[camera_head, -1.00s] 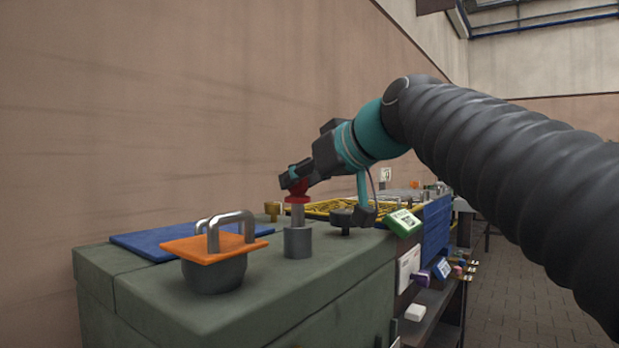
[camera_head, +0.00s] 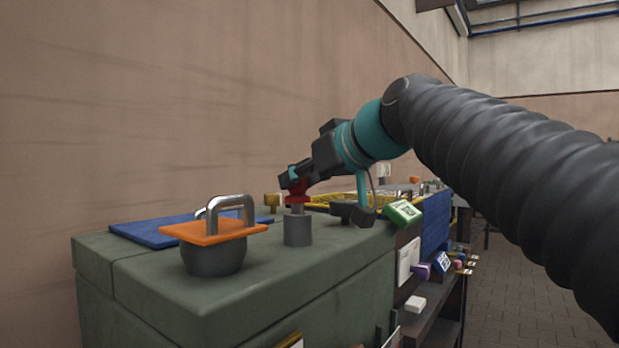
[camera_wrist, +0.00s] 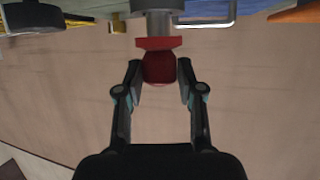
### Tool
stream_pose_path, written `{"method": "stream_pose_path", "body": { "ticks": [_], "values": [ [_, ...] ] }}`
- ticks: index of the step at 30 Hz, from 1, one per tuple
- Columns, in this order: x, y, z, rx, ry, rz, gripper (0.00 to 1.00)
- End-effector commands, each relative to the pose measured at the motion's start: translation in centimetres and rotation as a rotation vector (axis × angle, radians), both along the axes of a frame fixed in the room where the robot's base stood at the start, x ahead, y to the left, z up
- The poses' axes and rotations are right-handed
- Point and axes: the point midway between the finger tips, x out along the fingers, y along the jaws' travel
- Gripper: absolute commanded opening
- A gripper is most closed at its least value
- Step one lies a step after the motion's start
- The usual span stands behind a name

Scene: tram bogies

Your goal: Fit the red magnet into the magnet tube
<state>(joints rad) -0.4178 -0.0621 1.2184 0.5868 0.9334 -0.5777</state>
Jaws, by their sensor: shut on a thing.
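The red magnet (camera_head: 297,196) has a round red top and a light grey stem below it. The magnet tube (camera_head: 297,231) is a grey upright cylinder on the green cabinet top. The stem's lower end is hidden in the tube's mouth, and a short length shows above it. In the wrist view the red magnet (camera_wrist: 159,66) sits between the fingers, with the grey magnet tube (camera_wrist: 157,24) beyond it. My gripper (camera_head: 294,181) is shut on the red top, above the tube. It also shows in the wrist view (camera_wrist: 160,76).
A dark pot with an orange plate (camera_head: 214,232) and metal handle stands left of the tube. A blue mat (camera_head: 155,232) lies behind it. A green box (camera_head: 403,213) sits at the cabinet's right edge. The green cabinet top (camera_head: 200,292) is clear in front.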

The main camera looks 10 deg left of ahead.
Motion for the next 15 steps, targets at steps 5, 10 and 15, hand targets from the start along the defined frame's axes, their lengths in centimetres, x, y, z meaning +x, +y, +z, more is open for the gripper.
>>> {"method": "stream_pose_path", "body": {
  "ticks": [5, 10, 15],
  "values": [
    [0.0, 0.0, -0.4, 0.001, -0.001, 0.000, 0.00],
    [0.0, 0.0, -0.8, 0.001, -0.001, 0.000, 0.00],
    [0.0, 0.0, -1.2, 0.001, -0.001, 0.000, 0.00]
  ]
}}
